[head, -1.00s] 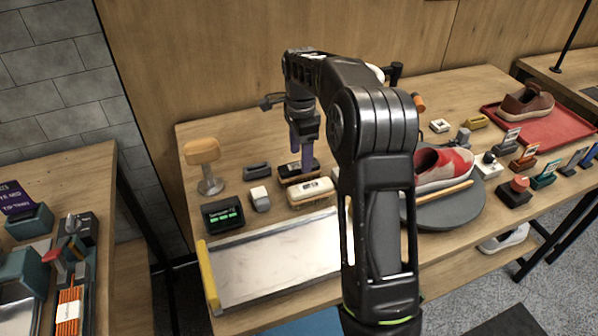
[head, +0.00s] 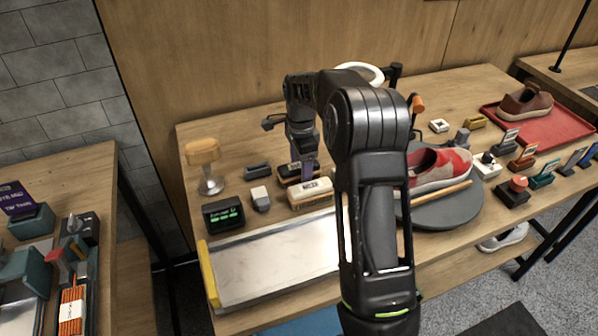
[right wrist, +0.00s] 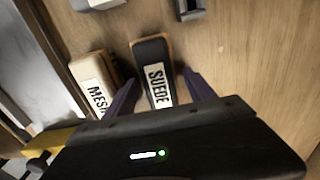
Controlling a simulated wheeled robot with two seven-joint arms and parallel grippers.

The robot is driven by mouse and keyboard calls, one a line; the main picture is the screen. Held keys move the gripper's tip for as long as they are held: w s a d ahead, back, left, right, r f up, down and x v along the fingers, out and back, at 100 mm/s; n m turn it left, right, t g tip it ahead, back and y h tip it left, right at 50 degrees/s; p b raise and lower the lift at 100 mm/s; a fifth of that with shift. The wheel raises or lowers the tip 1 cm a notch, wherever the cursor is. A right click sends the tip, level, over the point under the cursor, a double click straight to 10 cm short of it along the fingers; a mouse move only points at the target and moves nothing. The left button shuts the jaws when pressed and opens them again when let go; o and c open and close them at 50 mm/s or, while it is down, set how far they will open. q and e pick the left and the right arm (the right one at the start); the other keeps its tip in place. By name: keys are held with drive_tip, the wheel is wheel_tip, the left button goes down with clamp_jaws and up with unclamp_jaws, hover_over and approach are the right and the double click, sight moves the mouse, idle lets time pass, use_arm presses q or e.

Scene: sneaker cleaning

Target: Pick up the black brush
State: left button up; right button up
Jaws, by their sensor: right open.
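The black brush (head: 288,173), with a dark body and a white SUEDE label, lies on the wooden table, partly hidden by my right gripper in the head view. It also shows in the right wrist view (right wrist: 151,57). My right gripper (head: 306,170) is low over it and pointing down. In the right wrist view its purple fingers (right wrist: 160,80) are open, one on each side of the black brush. I cannot tell whether they touch it. My left gripper is out of view.
A cream brush labelled MESH (head: 311,194) lies close beside the black one. A metal tray (head: 265,262) is in front, with a digital timer (head: 223,213) and a white-topped block (head: 260,199) behind it. A red sneaker (head: 440,170) sits on a round grey stand (head: 445,210) to the right.

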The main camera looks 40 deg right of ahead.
drive_tip(key=shift+c, duration=0.4)
drive_tip(key=c, duration=1.3)
drive_tip(key=shift+r, duration=0.15)
wheel_tip(320, 180, up, 10)
drive_tip(key=shift+f+b, duration=0.1)
drive_tip(key=shift+b, duration=0.25)
